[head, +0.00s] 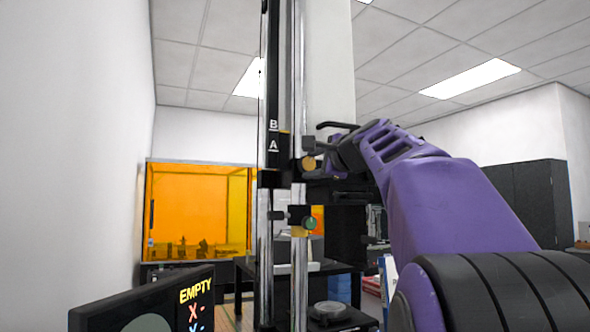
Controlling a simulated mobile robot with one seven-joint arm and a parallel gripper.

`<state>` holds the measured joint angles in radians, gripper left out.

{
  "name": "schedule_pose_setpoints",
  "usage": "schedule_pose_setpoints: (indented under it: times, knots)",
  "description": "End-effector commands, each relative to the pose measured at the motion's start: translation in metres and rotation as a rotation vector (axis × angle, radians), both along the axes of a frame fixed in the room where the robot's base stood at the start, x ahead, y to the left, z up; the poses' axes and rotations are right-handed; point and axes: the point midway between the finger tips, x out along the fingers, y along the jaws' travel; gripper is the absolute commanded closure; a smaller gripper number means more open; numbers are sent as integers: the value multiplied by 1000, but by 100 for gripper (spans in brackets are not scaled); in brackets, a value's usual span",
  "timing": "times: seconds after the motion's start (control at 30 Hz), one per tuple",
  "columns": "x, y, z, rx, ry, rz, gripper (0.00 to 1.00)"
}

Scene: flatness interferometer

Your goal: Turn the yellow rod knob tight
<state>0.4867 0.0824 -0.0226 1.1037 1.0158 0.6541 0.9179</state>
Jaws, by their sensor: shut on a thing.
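The yellow rod knob (308,163) shows as a round, dull-gold face at the right side of the upright chrome rod (299,95), just below the height of the letter A. My gripper (317,150) reaches in from the right at the end of my purple arm. Its dark fingers are at the knob and shut on it. The fingers and the dark bracket behind them overlap, so the exact contact is partly hidden. How tight the knob is cannot be told.
A green knob (310,223) sits on a lower clamp of the same stand. A black scale column (273,90) marked A and B stands left of the rod. A dark display (150,306) reading EMPTY is lower left. An orange enclosure (197,208) stands behind.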

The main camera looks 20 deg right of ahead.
Motion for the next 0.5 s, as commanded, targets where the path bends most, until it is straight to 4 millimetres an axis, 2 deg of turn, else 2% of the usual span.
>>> schedule_pose_setpoints:
  times: [0.2,0.5]
  knots:
    - [0,0,0,-179,-7,0,100]
    - [0,0,1,-349,-14,-1,100]
